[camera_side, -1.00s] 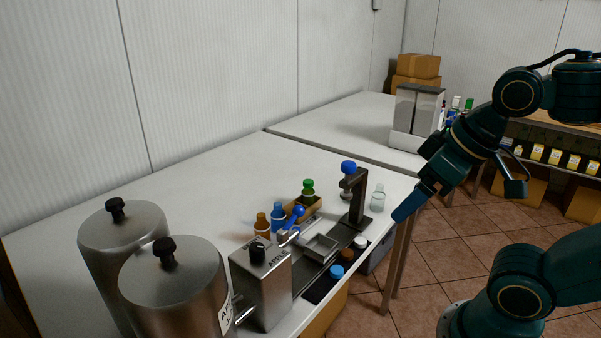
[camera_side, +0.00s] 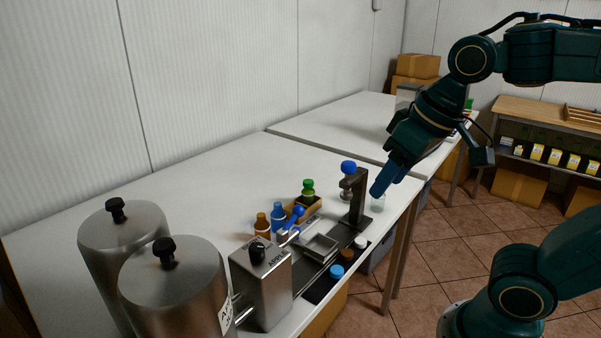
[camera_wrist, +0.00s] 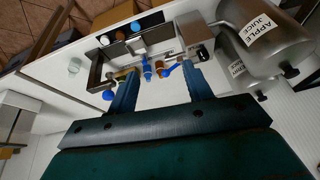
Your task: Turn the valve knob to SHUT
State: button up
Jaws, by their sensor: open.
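A black knob (camera_side: 257,253) sits on top of a steel box (camera_side: 262,286) marked APPLE, at the front of the table in the side view. In the wrist view the box (camera_wrist: 194,34) is at upper right, with the dark knob (camera_wrist: 200,54) on it. I cannot read the knob's setting. My gripper (camera_side: 378,190) is open and empty, well to the right of the knob, near the dark stand in the side view. In the wrist view both blue fingers of my gripper (camera_wrist: 160,72) are spread apart, with nothing held between them.
A dark stand with a blue ball (camera_side: 348,167) stands between my gripper and the box. Two steel tanks (camera_side: 190,290) are at front left. Bottles (camera_side: 278,214) stand behind the rail. The table's left middle is clear.

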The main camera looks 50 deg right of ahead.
jog(key=w+a+r+m+g, duration=0.2)
jog(key=w+a, duration=0.2)
jog(key=w, duration=0.6)
jog(key=m+g, duration=0.2)
jog(key=g, duration=0.1)
send_over(256, 247)
notch_tip(256, 247, down, 5)
jog(key=shift+r, duration=0.2)
jog(key=shift+f, duration=0.15)
notch_tip(256, 247, down, 14)
jog(key=shift+r, duration=0.25)
jog(key=c, duration=1)
